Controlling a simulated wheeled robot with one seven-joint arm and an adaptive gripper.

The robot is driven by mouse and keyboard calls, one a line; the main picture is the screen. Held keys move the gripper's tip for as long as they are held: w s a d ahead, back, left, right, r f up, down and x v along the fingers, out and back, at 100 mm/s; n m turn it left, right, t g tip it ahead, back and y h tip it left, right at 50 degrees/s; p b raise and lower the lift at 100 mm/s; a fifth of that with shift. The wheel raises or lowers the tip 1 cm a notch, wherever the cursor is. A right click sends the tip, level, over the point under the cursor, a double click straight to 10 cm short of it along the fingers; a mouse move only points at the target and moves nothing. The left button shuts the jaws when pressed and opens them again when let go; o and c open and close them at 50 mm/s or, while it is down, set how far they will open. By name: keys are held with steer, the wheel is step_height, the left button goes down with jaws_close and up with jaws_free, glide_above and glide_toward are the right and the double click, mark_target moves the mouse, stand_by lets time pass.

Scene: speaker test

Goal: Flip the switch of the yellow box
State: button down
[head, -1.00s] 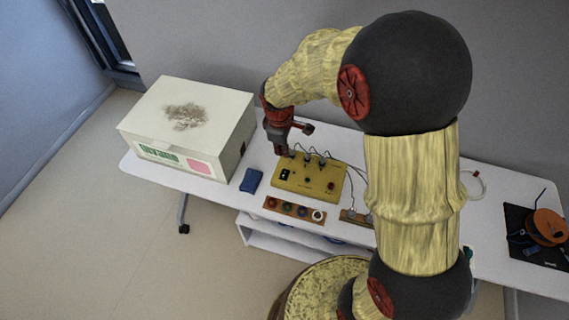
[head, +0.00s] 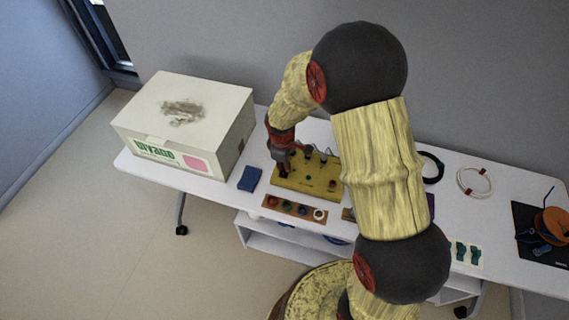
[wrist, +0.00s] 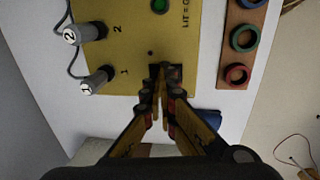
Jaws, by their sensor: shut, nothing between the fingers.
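The yellow box (head: 312,187) stands on the white table, with plugs and cables along its back edge and a red button at its right. In the wrist view the yellow box (wrist: 125,45) carries a dark rectangular switch (wrist: 175,72) and a green round light. My gripper (head: 283,174) is shut and empty, pointing down over the box's left part. In the wrist view the fingertips of my gripper (wrist: 160,85) are at the switch and partly hide it. I cannot tell whether they touch it or which way the switch is set.
A large white carton (head: 190,125) stands left of the box, with a blue object (head: 249,179) between them. A wooden strip with coloured rings (head: 295,208) lies in front of the box. A white cable coil (head: 474,181) and an orange reel (head: 551,226) lie to the right.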

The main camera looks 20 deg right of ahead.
steer(key=shift+p, duration=0.8)
steer(key=shift+w+d+f+g+y+p, duration=0.15)
steer(key=shift+g+y+p, duration=0.2)
steer(key=shift+p, duration=0.75)
steer(key=shift+w+d+f+g+y+p, duration=0.15)
steer(key=shift+g+y+p, duration=0.25)
steer(key=shift+p, duration=0.6)
steer(key=shift+f, duration=0.2)
steer(key=shift+s+f, duration=0.15)
steer(key=shift+s, duration=0.15)
steer(key=shift+s+a+f+g, duration=0.1)
steer(key=shift+s+a+g, duration=0.15)
steer(key=shift+s+a, duration=0.3)
steer(key=shift+r+p, duration=0.5)
step_height(320, 180, up, 14)
steer(key=w+d+p, duration=0.1)
steer(key=w+p, duration=0.2)
steer(key=shift+d, duration=0.4)
steer(key=shift+f, duration=0.1)
